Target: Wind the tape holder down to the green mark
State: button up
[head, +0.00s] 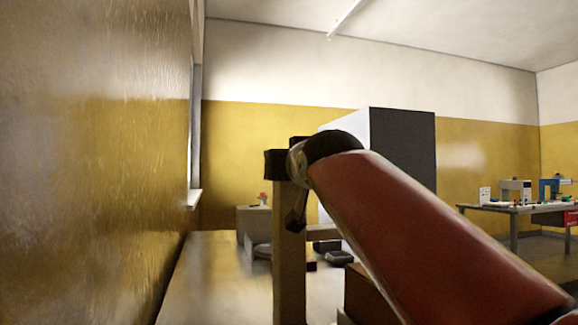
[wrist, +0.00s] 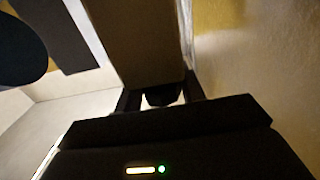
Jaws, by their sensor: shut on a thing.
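My gripper (wrist: 161,92) is at the bottom middle of the wrist view, its dark fingers shut on a small dark knob (wrist: 161,97). A flat brown post (wrist: 145,45) rises just beyond it. In the head view a tan upright post (head: 289,255) with a black top piece (head: 276,165) stands at the end of my red arm. My arm's end covers part of the post's top, and my fingers cannot be made out there. I cannot tell the tape holder apart from the post's dark parts. No green mark shows in either view.
A bench (head: 205,275) runs along the yellow wall at left, with dark flat items (head: 338,257) and a grey block (head: 254,220) on it. A large white and dark cabinet (head: 402,140) stands behind. A table (head: 515,209) with machines is far right.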

jog(key=o, duration=0.9)
jog(key=shift+o, duration=0.2)
jog(key=s+d+b, duration=0.1)
jog(key=s, duration=0.6)
jog(key=shift+s+d+b, duration=0.15)
jog(key=shift+s+b, duration=0.15)
jog(key=shift+b, duration=0.1)
